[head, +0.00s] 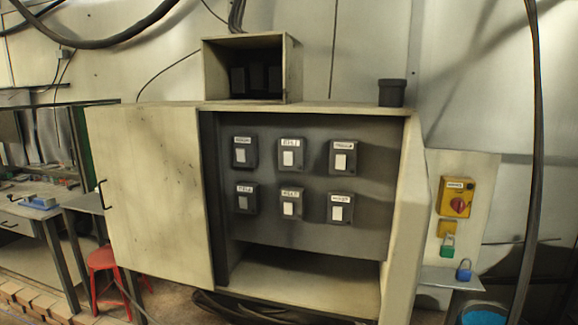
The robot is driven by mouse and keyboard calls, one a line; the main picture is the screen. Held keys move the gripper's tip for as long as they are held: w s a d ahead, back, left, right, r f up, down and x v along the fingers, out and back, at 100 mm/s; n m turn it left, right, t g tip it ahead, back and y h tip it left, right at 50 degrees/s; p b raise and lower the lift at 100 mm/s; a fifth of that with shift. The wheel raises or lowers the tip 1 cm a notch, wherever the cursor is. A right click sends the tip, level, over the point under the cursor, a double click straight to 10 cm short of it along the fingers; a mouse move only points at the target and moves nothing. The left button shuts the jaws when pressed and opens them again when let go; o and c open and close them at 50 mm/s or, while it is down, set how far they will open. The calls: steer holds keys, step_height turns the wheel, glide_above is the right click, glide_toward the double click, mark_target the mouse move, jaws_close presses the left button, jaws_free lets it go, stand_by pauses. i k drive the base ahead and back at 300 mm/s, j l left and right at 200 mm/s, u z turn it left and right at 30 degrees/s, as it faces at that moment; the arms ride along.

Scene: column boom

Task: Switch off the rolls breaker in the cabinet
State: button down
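The cabinet (304,284) stands open in the middle of the head view, with its door (152,200) swung out to the left. On its grey back panel (375,215) are dark breakers in two rows of three. The top row has a left breaker (244,165), a middle breaker (291,170) and a right breaker (352,170). Below are another left one (243,212), middle one (283,214) and right one (330,220). The labels are too small to read surely, so I cannot tell which is rolls. My gripper is not in view.
A small open box (214,78) and a dark cup (392,91) are on the cabinet top. At right are a yellow box with a red knob (457,205), a green padlock (447,246) and a blue padlock (464,270). A red stool (105,258) stands at left.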

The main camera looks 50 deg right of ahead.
mark_target(341, 161)
steer(key=i+j, duration=0.2)
steer(key=i, duration=0.2)
steer(key=i+j, duration=0.2)
steer(key=i, duration=0.15)
steer(key=i+j, duration=0.2)
steer(key=i, duration=0.2)
steer(key=i+j+z, duration=0.15)
steer(key=i, duration=0.3)
steer(key=i+j+z, duration=0.1)
steer(key=i, duration=0.3)
steer(key=i+j+z, duration=0.1)
steer(key=z, duration=0.2)
steer(key=i+j+z, duration=0.15)
steer(key=z, duration=0.15)
steer(key=i+j+z, duration=0.1)
steer(key=z, duration=0.4)
steer(key=i+j+z, duration=0.1)
steer(key=j+z, duration=0.15)
steer(key=z, duration=0.25)
steer(key=j+z, duration=0.2)
steer(key=z, duration=0.3)
steer(key=i, duration=0.05)
